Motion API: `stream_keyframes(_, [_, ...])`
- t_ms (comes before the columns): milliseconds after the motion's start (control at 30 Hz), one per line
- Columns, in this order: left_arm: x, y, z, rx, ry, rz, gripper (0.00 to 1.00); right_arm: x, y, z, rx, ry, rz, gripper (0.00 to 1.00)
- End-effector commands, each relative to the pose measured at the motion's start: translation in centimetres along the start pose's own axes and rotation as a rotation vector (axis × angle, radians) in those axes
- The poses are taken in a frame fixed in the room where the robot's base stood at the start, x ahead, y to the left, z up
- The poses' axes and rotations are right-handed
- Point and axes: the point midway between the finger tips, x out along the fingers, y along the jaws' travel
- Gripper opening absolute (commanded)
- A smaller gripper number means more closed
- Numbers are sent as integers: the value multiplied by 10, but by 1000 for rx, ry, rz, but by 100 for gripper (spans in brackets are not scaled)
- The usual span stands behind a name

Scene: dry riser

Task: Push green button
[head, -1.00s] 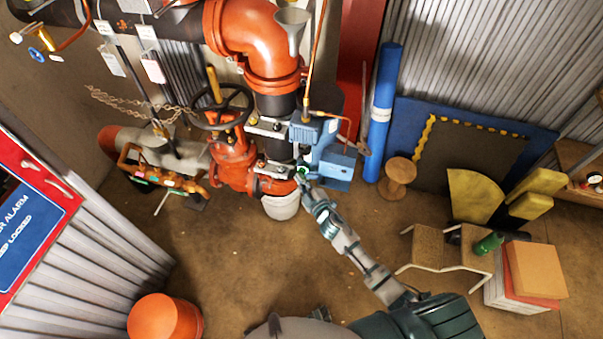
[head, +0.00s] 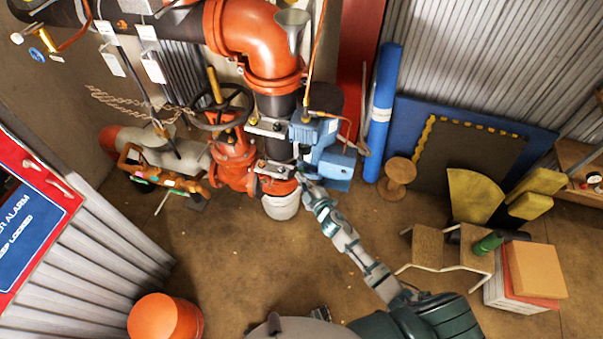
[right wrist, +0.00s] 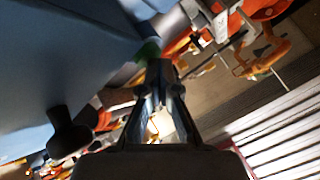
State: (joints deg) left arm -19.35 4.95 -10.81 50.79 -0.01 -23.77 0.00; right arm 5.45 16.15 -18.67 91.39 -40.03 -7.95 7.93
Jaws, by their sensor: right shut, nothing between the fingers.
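The green button (right wrist: 147,52) shows in the right wrist view as a small green part at the lower edge of a blue housing (right wrist: 60,60). My right gripper (right wrist: 160,78) is shut and empty, its fingertips close to the green part. I cannot tell whether they touch. In the head view the right gripper (head: 301,177) is at the left side of the blue actuator (head: 316,133) on the pipe; the button is hidden or too small to make out there. My left gripper is not in view.
An orange valve with a dark handwheel (head: 220,106) stands just left of the actuator. A white bucket (head: 281,206) is under the pipe. The floor left of my arm is mostly clear.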

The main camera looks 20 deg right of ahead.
Motion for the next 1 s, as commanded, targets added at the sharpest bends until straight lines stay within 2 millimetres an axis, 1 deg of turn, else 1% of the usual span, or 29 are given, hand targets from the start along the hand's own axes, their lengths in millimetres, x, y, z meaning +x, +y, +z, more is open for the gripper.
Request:
stream_keyframes(133, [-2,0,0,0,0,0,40,-5,-3,-2,2,-2,0,0])
stream_keyframes(333, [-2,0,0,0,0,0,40,-5,-4,-3,0,-1,0,0])
stream_keyframes(467, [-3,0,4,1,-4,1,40,-7,-5,-4,1,-1,-1,0])
stream_keyframes(900, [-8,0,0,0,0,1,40,-39,-29,-28,3,-1,-1,0])
stream_keyframes(1000, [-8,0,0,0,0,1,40,-44,-32,-32,2,-1,0,0])
